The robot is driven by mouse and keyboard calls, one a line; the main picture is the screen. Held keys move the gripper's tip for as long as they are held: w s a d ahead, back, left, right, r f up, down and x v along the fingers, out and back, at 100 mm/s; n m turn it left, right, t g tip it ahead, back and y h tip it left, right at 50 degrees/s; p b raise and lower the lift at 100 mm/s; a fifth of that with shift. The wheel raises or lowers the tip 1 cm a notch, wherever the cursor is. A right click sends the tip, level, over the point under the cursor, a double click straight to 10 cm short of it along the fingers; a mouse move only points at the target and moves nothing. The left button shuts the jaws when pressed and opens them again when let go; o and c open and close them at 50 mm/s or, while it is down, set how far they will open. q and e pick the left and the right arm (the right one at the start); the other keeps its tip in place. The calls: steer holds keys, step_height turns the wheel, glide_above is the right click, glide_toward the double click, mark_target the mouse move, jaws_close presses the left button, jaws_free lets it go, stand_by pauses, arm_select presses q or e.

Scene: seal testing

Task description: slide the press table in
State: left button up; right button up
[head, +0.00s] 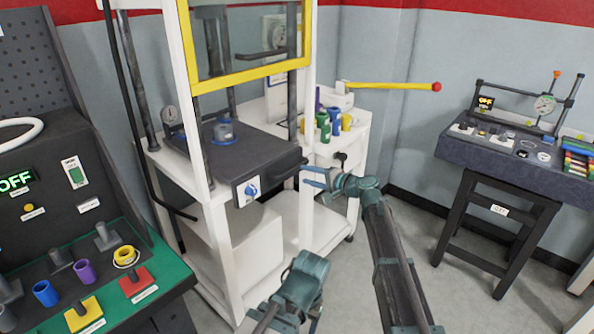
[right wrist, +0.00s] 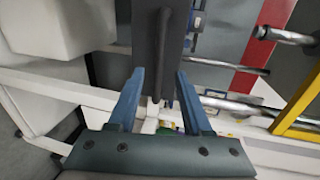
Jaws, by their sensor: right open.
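The press table (head: 262,153) is a dark grey slab in the white press frame, and its front part sticks out past the front posts. Its front face carries a blue knob (head: 252,190). A blue round fixture (head: 223,132) sits on top. My right gripper (head: 308,177) is open at the right end of the table's front face. In the right wrist view a dark slab with a bar (right wrist: 161,55) lies ahead of my right gripper (right wrist: 160,85), in line with the gap between the fingers. I cannot tell whether they touch. My left gripper is not in view.
A white side bench (head: 360,120) with coloured bottles (head: 323,125) stands behind the press. A yellow lever (head: 392,86) with a red tip reaches right. A control console (head: 65,180) stands at left and a dark test bench (head: 515,155) at right. Floor between is clear.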

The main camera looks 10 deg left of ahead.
steer(key=shift+p+v, duration=0.4)
steer(key=shift+v, duration=2.2)
